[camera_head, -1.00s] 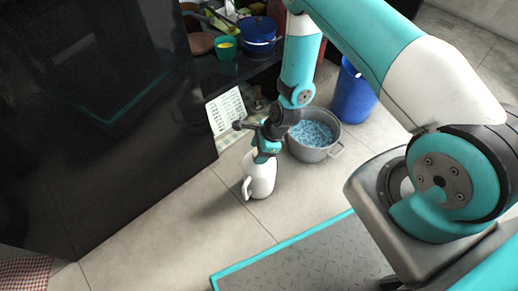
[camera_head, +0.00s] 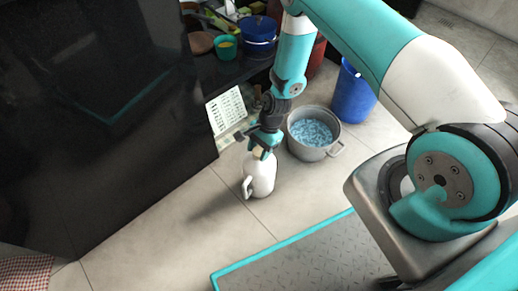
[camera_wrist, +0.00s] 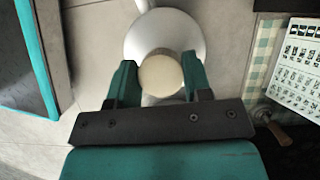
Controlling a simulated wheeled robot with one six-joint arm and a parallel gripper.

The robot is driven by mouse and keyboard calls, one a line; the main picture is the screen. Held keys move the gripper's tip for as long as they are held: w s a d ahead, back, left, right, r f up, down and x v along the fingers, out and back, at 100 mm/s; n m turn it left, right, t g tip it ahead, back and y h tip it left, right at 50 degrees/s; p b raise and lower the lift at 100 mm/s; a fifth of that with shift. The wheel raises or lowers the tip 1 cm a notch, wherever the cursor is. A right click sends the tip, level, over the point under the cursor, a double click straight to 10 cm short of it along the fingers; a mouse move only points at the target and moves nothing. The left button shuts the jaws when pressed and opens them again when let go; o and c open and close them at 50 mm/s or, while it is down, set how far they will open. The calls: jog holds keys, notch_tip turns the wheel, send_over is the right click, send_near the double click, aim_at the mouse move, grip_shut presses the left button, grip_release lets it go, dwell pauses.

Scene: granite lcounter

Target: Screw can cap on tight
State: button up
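A white can (camera_head: 260,178) with a side handle stands upright on the tiled floor; it also shows in the wrist view (camera_wrist: 190,38). A round cream cap (camera_wrist: 161,76) sits over its neck, partly visible in the head view (camera_head: 257,154). How tightly it sits cannot be seen. My gripper (camera_head: 262,148) points down at the can's top. In the wrist view my gripper's two fingers (camera_wrist: 160,72) flank the cap, one on each side and very near its edge. Whether they touch it is not clear.
A grey pot with blue contents (camera_head: 314,134) stands right of the can, close to my arm. A blue bin (camera_head: 353,95) is behind it. A printed sheet (camera_head: 226,111) leans by the dark cabinet (camera_head: 100,110). Floor left and in front of the can is clear.

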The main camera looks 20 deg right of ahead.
jog(key=shift+c, duration=0.6)
jog(key=shift+s+r+m+t+p, duration=0.15)
jog(key=shift+m+t+p, duration=0.25)
jog(key=shift+m+p, duration=0.45)
jog(key=shift+m+t, duration=0.3)
jog(key=shift+m, duration=0.65)
jog(key=shift+m+t+p, duration=0.5)
jog(key=shift+m+p, duration=0.15)
jog(key=shift+m, duration=0.55)
jog(key=o, duration=0.6)
jog(key=shift+m, duration=0.3)
jog(key=shift+c, duration=0.2)
jog(key=o, duration=0.5)
